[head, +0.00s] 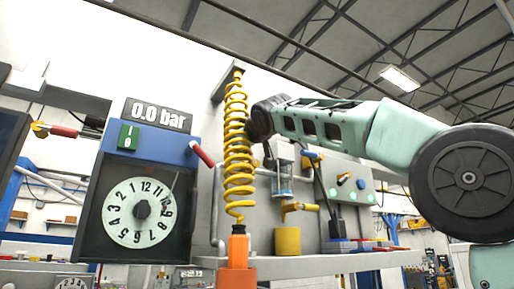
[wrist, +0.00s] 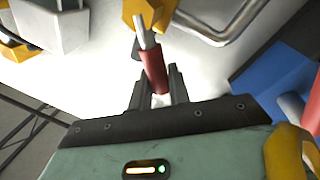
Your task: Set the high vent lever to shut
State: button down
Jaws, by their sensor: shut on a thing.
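In the wrist view, a lever with a red grip (wrist: 153,72) on a metal stem comes out of a yellow valve body (wrist: 150,12). My gripper (wrist: 156,88) is shut on the red grip, with one dark finger on each side of it. No label shows on this lever, and I cannot read its setting. In the head view, my gripper (head: 268,152) is behind and to the right of the coiled yellow hose (head: 238,150), at the grey back panel. The held lever cannot be made out there.
A gauge box (head: 140,210) reading 0.0 bar stands left, with a red lever (head: 202,155) at its upper right. Another red lever (head: 62,131) is at far left.

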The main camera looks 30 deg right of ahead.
notch_tip(320, 180, down, 6)
jog(key=a+n+t+y+b, duration=0.1)
jog(key=a+n+y, duration=0.1)
jog(key=n, duration=1)
jog(key=shift+a+r+n+y, duration=0.25)
jog(key=shift+a+n+y, duration=0.15)
jog(key=shift+y, duration=0.2)
jog(key=shift+f, duration=0.1)
jog(key=c, duration=1.4)
grip_release()
jog(key=shift+o, duration=0.2)
jog(key=shift+s, duration=0.15)
